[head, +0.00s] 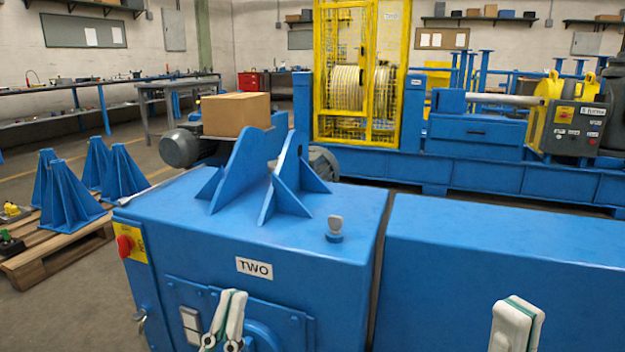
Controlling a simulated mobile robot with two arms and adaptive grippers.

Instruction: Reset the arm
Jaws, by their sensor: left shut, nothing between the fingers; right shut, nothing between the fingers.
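My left gripper (230,308) shows at the bottom of the head view, left of the middle. It is pale with green edging, its fingers are together, and nothing is held. It appears in front of the blue cabinet (160,205) labelled TWO. My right gripper (518,312) shows at the bottom right, also shut and empty, in front of the long blue housing (500,235). Both arms are mostly below the frame edge. I cannot tell whether either gripper touches the machine.
The cabinet carries a red stop knob (124,246), a small grey-topped knob (335,226) and upright blue brackets (285,190). A cardboard box (236,113) sits behind. Blue stands (72,195) rest on a pallet (50,262) at left. A yellow cage (325,60) stands behind.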

